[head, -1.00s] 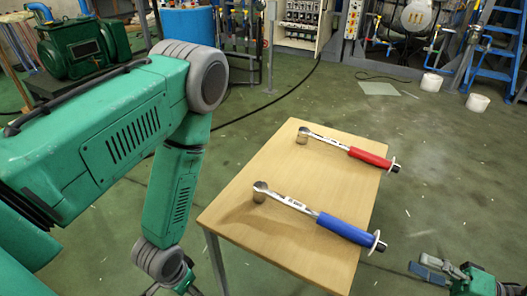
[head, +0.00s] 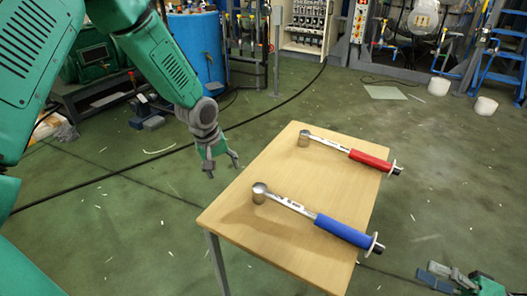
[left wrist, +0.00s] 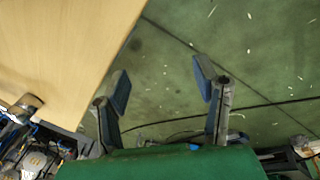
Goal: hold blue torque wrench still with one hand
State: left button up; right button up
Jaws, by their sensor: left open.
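The blue torque wrench (head: 340,229) lies on the near part of the wooden table (head: 250,230). Its round steel head (head: 260,192) is at the left and its blue handle end reaches the right edge. My left gripper (head: 222,167) is open and empty, beyond the table's left edge and apart from the wrench. In the left wrist view its two fingers (left wrist: 161,85) are spread over bare floor. A steel wrench head (left wrist: 28,106) shows at that view's left edge; I cannot tell whose. My right gripper (head: 432,273) is low at the right, off the table, its opening unclear.
A red torque wrench (head: 355,153) lies farther back on the table. A blue drum (head: 195,50) and green machinery stand behind my left arm. White buckets (head: 438,86) and a blue ladder (head: 500,60) are at the back right. The floor around the table is mostly clear.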

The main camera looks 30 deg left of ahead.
pick_arm(q)
jog(key=d+r+n+g, duration=0.1)
jog(key=d+r+n, duration=0.3)
jog(key=d+r, duration=0.4)
notch_tip(320, 180, up, 5)
jog(key=n+g, duration=0.2)
jog(key=n, duration=0.2)
send_over(262, 188)
notch_tip(262, 188, down, 13)
jog(key=shift+f, duration=0.1)
grip_shut()
